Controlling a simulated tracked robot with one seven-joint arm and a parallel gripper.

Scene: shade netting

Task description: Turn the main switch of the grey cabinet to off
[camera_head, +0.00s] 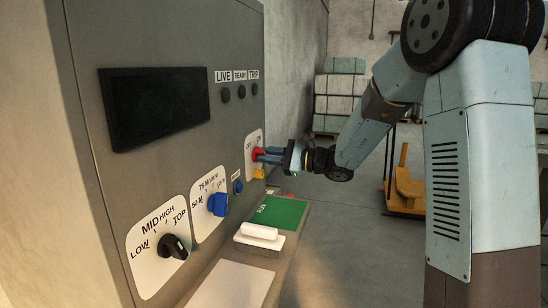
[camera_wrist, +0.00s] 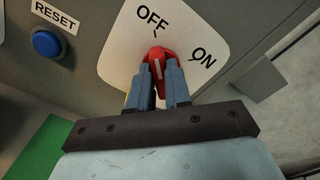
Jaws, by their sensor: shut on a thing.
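The grey cabinet (camera_head: 155,60) fills the left of the head view. Its main switch is a red knob (camera_head: 256,153) on a white plate marked OFF and ON, at the cabinet's right side. My gripper (camera_head: 262,154) is shut on this knob, with blue fingers on either side. In the wrist view the red knob (camera_wrist: 157,57) shows between the fingers of my gripper (camera_wrist: 161,69). The knob's white line points up, roughly toward the OFF mark and away from ON. The knob's lower part is hidden by the fingers.
A blue RESET button (camera_wrist: 47,43) is left of the switch plate. A blue dial (camera_head: 217,204) and a black dial (camera_head: 174,246) sit lower on the cabinet. A shelf below holds a green mat (camera_head: 278,213) and a white block (camera_head: 259,231). A yellow cart (camera_head: 406,185) stands behind.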

